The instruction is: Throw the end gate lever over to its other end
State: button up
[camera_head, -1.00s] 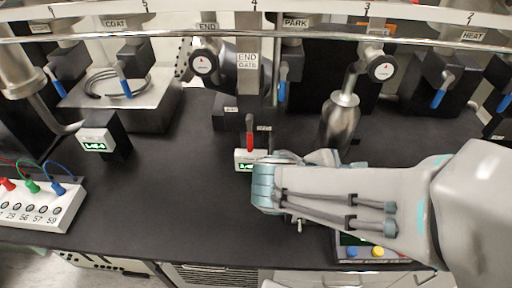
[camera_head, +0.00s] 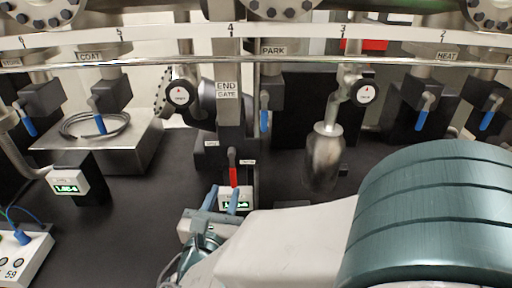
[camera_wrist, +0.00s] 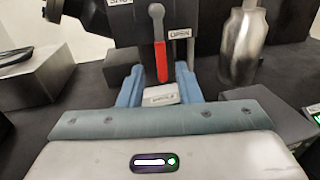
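The end gate lever (camera_head: 233,177) has a red grip and a grey upper end. It hangs nearly straight down below the END GATE label (camera_head: 227,90), on a dark block. In the wrist view the lever (camera_wrist: 161,62) shows close up, with an OPEN label (camera_wrist: 180,33) to its right and a partly cut-off label to its left. My gripper (camera_head: 224,192) is open, with its blue fingers just in front of and below the lever. In the wrist view the gripper's fingers (camera_wrist: 160,84) stand apart on either side of the grip's lower end; no contact is visible.
A metal bottle (camera_head: 324,158) stands to the right. A rail (camera_head: 150,66) crosses above. Blue-handled PARK (camera_head: 264,115) and COAT (camera_head: 98,118) levers hang nearby.

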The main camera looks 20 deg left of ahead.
aim_at(232, 175)
jog(key=w, duration=0.5)
jog(key=w+a, duration=0.1)
jog(key=w, duration=0.2)
jog(key=shift+p, duration=0.3)
grip_shut()
